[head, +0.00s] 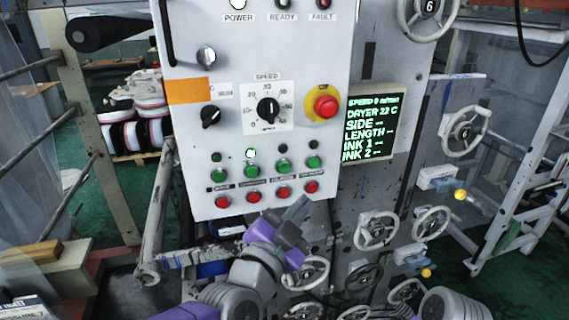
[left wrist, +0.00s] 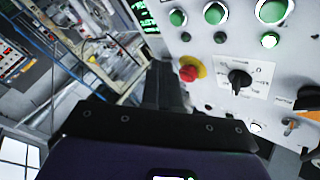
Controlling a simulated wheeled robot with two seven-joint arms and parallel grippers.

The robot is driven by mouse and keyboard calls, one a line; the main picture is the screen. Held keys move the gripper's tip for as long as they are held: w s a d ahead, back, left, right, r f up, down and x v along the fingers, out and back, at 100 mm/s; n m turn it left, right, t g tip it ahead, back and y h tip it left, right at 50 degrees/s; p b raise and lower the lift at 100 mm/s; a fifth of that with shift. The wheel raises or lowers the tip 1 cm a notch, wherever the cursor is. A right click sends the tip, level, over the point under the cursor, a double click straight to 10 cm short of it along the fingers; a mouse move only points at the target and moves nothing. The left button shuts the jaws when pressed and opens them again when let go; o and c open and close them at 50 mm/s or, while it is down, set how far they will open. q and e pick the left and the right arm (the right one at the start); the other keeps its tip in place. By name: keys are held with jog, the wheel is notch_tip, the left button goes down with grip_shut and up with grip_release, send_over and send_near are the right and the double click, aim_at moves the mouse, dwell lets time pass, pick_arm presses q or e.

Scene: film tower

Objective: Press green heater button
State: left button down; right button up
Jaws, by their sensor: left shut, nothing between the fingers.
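A row of several green buttons runs along the lower part of a white control panel (head: 220,140), with red buttons beneath. Their small labels are too blurred for me to tell which is the heater's. Green buttons include the second from the left (head: 251,169), the third (head: 283,165) and the rightmost (head: 313,162). My left gripper (head: 300,207), purple and grey, is shut and empty, below the right part of the red row. In the left wrist view, its dark fingers (left wrist: 163,85) point toward the panel, with green buttons (left wrist: 214,13) at the top edge. My right gripper is out of view.
A red emergency button (head: 326,106) on a yellow base and a speed knob (head: 268,109) sit above the green row. A small lamp (head: 251,154) glows white above the second green button. A display (head: 369,127) and handwheels (head: 376,230) are to the right and below.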

aim_at(284, 167)
pick_arm(q)
jog(key=shift+s+r, duration=0.15)
jog(key=shift+r, duration=0.2)
jog(key=shift+w+a+f+b, duration=0.1)
jog(key=shift+w+a+b, duration=0.3)
jog(key=shift+w, duration=1)
jog(key=shift+w+a+r+b, duration=0.1)
jog(key=shift+w+a+b, duration=0.3)
jog(key=shift+w, duration=1.05)
jog(key=shift+w+a+f+b, duration=0.15)
jog(key=shift+w+a, duration=0.4)
jog(key=shift+w, duration=0.85)
jog(key=shift+w, duration=0.1)
jog(key=shift+w+a+b, duration=0.1)
jog(key=shift+w+b, duration=0.2)
